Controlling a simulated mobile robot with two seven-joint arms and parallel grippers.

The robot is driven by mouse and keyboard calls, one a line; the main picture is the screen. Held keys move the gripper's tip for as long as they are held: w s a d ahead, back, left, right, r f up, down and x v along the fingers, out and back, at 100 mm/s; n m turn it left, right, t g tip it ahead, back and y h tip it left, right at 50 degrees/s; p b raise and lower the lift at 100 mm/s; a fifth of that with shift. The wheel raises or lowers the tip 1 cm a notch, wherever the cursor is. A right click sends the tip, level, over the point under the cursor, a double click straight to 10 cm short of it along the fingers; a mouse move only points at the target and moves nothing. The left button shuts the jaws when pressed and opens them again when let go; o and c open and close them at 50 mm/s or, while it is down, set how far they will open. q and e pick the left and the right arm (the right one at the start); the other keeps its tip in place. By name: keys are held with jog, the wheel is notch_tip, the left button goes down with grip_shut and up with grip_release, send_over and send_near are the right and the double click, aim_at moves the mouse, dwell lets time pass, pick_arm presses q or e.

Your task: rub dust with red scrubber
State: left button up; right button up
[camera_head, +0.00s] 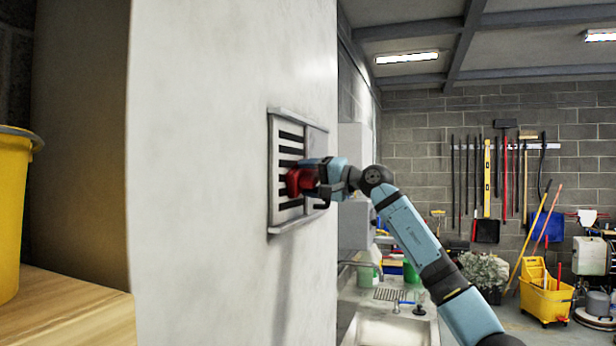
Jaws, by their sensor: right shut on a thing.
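The red scrubber (299,181) is in front of a wall vent with dark slots (289,150), over its middle part. My right gripper (316,184) is shut on the scrubber, with the arm reaching in from the lower right. The scrubber appears to be against the vent, but I cannot tell whether it touches. The gripper fingers hide part of the scrubber and of the vent. I cannot make out dust on the vent at this size. My left gripper is not in view.
The vent is set in a pale wall (230,120). A yellow bucket (12,200) stands on a wooden surface (70,312) at the left. A sink (390,328) lies below my right arm. A yellow mop bucket (545,300) stands on the floor at the far right.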

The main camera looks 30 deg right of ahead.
jog(key=shift+w+d+r+p, duration=0.15)
jog(key=shift+w+d+r, duration=0.05)
jog(key=shift+d, duration=0.2)
jog(key=shift+w+d+r+p, duration=0.15)
jog(key=shift+d, duration=0.2)
jog(key=shift+c, duration=1.2)
jog(key=shift+w+d+r, duration=0.2)
jog(key=shift+w+d, duration=0.05)
jog(key=shift+d, duration=0.05)
jog(key=shift+c, duration=0.3)
jog(key=shift+w+d+f, duration=0.15)
jog(key=shift+d, duration=0.05)
jog(key=shift+a+f, duration=0.3)
jog(key=shift+a, duration=0.05)
jog(key=shift+s+f+h+b, duration=0.3)
jog(key=shift+f+b, duration=0.05)
jog(key=shift+b, duration=0.05)
jog(key=shift+s+a+f, duration=0.1)
jog(key=shift+a+f, duration=0.05)
jog(key=shift+a, duration=0.15)
